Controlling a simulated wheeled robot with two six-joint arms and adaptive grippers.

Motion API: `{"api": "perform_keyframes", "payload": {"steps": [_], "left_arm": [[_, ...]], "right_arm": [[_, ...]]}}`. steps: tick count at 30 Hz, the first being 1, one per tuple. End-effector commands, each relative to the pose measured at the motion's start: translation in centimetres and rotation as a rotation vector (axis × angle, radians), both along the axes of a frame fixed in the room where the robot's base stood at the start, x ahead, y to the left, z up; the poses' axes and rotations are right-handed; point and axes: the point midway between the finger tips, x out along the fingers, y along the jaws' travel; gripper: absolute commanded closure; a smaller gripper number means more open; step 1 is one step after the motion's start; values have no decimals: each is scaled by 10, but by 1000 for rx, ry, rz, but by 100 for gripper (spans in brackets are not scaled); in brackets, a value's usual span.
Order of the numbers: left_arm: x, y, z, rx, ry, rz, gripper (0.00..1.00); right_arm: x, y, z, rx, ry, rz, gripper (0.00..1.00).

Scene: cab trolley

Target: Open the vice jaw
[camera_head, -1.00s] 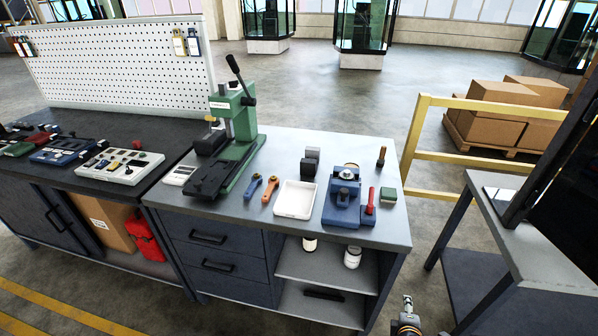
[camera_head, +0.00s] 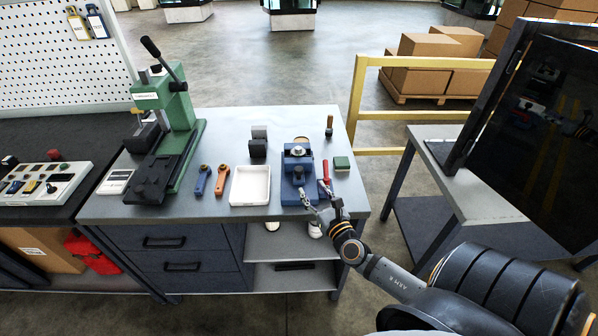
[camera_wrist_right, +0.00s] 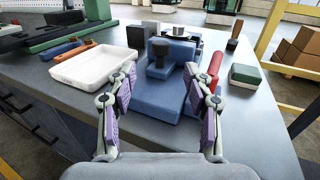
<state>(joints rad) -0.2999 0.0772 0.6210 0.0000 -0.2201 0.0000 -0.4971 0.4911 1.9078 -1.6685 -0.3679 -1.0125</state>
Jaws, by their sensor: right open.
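A blue vice (camera_head: 298,175) stands near the right end of the grey workbench (camera_head: 215,207). In the right wrist view the vice (camera_wrist_right: 160,95) is straight ahead, with a dark round-topped post on its near part. A red-handled tool (camera_head: 326,170) lies just right of it. My right gripper (camera_head: 318,200) is at the bench's front edge, just short of the vice. In the right wrist view the right gripper (camera_wrist_right: 161,88) is open, its purple-padded fingers to either side of the vice's near part, with nothing held. I cannot tell whether they touch the vice. My left gripper is out of view.
A white tray (camera_head: 250,187) is left of the vice, with orange (camera_head: 222,180) and blue (camera_head: 203,180) tools beyond it. A green press (camera_head: 170,140) stands further left. A green block (camera_head: 342,163) is at right. A monitor table (camera_head: 490,205) and yellow rail (camera_head: 357,95) bound the right side.

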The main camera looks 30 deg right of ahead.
Motion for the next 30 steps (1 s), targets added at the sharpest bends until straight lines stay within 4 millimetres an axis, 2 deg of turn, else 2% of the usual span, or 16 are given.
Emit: {"api": "perform_keyframes", "payload": {"steps": [9,13,18,25,30], "left_arm": [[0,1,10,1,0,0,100],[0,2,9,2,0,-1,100],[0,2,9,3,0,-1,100],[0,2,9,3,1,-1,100],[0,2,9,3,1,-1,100]], "right_arm": [[66,-11,3,6,-6,-4,48],[84,-13,1,5,-4,-3,48],[95,-15,1,7,-2,-2,48],[95,-15,1,7,-2,-2,48],[95,-15,1,7,-2,-2,71]]}}
